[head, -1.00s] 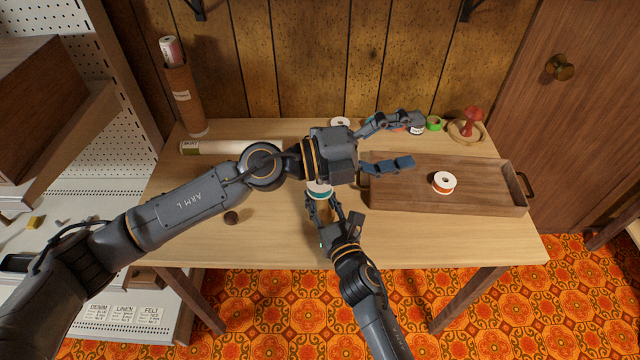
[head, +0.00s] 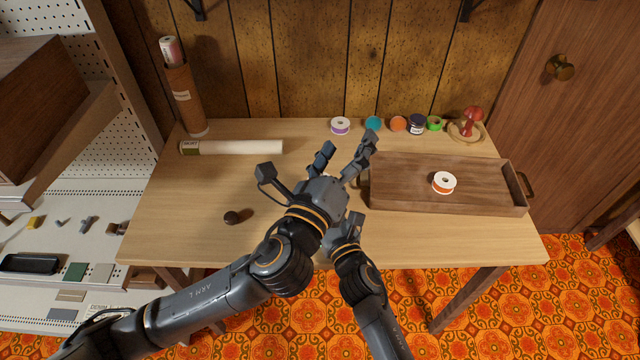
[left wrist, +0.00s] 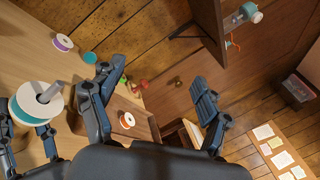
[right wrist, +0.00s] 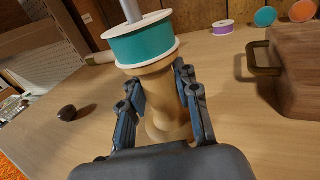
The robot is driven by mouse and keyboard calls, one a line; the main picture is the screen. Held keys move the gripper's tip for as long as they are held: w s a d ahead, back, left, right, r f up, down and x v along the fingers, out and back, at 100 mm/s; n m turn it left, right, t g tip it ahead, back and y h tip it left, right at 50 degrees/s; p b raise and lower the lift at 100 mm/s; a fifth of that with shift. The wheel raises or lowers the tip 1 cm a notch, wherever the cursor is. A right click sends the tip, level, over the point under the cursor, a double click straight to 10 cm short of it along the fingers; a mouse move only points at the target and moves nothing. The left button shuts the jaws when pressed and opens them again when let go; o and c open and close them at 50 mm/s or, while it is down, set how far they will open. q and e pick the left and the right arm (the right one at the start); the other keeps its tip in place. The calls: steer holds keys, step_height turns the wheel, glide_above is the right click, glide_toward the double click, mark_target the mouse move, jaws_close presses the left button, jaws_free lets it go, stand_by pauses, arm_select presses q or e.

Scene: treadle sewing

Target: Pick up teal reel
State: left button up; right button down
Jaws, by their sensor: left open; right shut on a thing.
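The teal reel (right wrist: 140,43), with white flanges and teal thread, sits on a grey spindle above a turned wooden stand (right wrist: 170,115) in the right wrist view. My right gripper (right wrist: 158,95) is shut on the wooden stand, just below the reel. The reel also shows at the lower left of the left wrist view (left wrist: 37,104), beside the left gripper's fingers. My left gripper (head: 312,158) is open and empty, over the middle of the table in the head view. It hides the teal reel and most of the right gripper there.
A wooden tray (head: 400,205) on the right holds an orange-and-white reel (head: 444,183). A purple reel (head: 340,126), a teal disc (head: 373,123) and other small items line the back edge. A dark round object (head: 232,217) lies at front left. The table's left middle is clear.

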arm_select(q)
steer(key=s+a+f+m+g+y, duration=0.4)
steer(key=s+a+f+m+y, duration=0.15)
steer(key=f, duration=0.45)
steer(key=shift+n+y, duration=0.35)
steer(key=shift+n, duration=0.1)
steer(key=x, duration=1.2)
steer(key=shift+a+f, duration=0.2)
steer(key=c, duration=1.1)
